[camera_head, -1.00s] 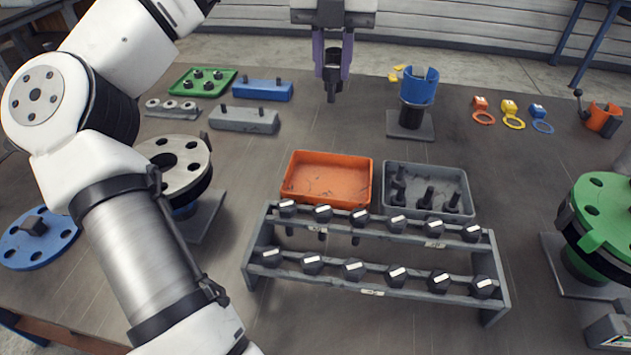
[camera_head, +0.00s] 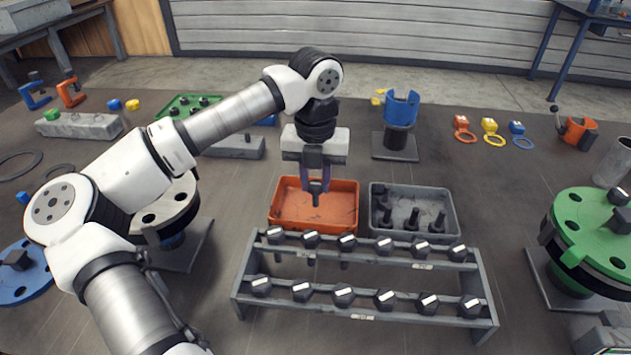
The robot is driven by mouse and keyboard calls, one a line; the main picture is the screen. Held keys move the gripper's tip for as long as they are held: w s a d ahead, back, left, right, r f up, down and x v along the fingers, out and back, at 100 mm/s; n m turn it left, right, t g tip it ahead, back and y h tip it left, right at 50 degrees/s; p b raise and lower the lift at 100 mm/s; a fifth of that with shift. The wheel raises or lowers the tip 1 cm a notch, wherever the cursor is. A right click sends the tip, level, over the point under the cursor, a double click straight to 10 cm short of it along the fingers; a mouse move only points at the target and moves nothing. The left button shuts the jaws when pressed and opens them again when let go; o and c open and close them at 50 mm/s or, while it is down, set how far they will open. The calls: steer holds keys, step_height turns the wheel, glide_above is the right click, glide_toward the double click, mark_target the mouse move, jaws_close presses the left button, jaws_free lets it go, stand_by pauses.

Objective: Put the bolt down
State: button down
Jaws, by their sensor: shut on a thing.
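My gripper (camera_head: 314,182) is above the orange tray (camera_head: 287,217), pointing down, with its purple fingers shut on a dark bolt (camera_head: 316,192). The bolt hangs head up with its shank downward, and it appears to be over the tray's inside, apart from the floor of the tray. The orange tray looks empty. The grey tray (camera_head: 449,205) just right of it holds several dark bolts (camera_head: 412,219), some standing upright.
A two-tier grey rack (camera_head: 300,318) with several marked bolts stands in front of the trays. A blue cup-shaped holder (camera_head: 401,108) stands behind the grey tray. A green flange (camera_head: 592,229) is at right, and a flanged pipe (camera_head: 168,212) at left.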

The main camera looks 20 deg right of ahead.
mark_target(316, 184)
steer(key=shift+f, duration=0.65)
steer(key=shift+f, duration=0.15)
steer(key=c, duration=1.2)
jaws_free()
steer(key=shift+o, duration=0.2)
step_height(316, 184, up, 12)
steer(key=b, duration=0.1)
steer(key=shift+r, duration=0.2)
